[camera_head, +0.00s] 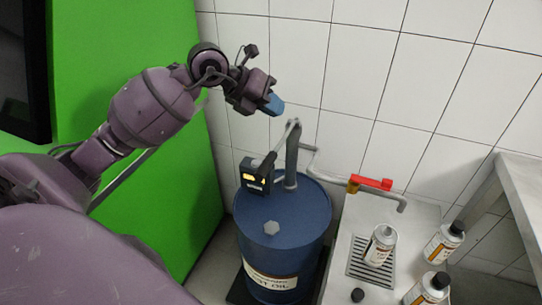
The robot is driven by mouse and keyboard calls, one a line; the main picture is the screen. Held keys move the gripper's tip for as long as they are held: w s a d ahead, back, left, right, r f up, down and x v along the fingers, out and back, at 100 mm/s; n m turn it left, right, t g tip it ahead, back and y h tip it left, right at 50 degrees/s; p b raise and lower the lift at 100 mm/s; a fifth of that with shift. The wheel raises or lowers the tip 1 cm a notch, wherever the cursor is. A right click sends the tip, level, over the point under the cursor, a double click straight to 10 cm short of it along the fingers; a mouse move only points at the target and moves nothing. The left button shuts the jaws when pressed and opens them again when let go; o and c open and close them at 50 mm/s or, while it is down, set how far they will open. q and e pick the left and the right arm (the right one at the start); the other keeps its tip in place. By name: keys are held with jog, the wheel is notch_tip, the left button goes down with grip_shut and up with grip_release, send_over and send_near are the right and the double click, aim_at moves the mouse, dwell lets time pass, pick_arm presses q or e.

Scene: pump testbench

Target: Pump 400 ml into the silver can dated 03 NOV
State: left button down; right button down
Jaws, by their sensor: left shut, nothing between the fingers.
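A silver can (380,246) with a white and orange label stands on the drain grate below the spout (402,204); its date is too small to read. A blue oil drum (283,228) carries a grey pump (291,160) with a lever (266,166) and a black meter (254,176) with a lit yellow display, not legible. A pipe leads right from the pump to a red valve handle (371,183) and the spout. My left gripper (274,104) is shut and empty, above the pump and apart from it. My right gripper is not in view.
Two more black-capped cans, one upper (444,243) and one lower (427,291), stand at the right of the grate. A loose black cap (357,295) lies before the grate. A metal table (520,180) stands right; a green panel (180,215) is left, a tiled wall behind.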

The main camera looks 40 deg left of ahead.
aim_at(265, 160)
pick_arm(q)
jog(key=shift+s+a+f+n+g+y, duration=0.4)
jog(key=shift+s+a+f+n+y, duration=0.1)
jog(key=shift+a+f+n+y, duration=0.2)
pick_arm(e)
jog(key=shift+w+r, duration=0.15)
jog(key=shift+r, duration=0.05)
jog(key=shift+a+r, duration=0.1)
pick_arm(q)
jog(key=shift+f, duration=0.15)
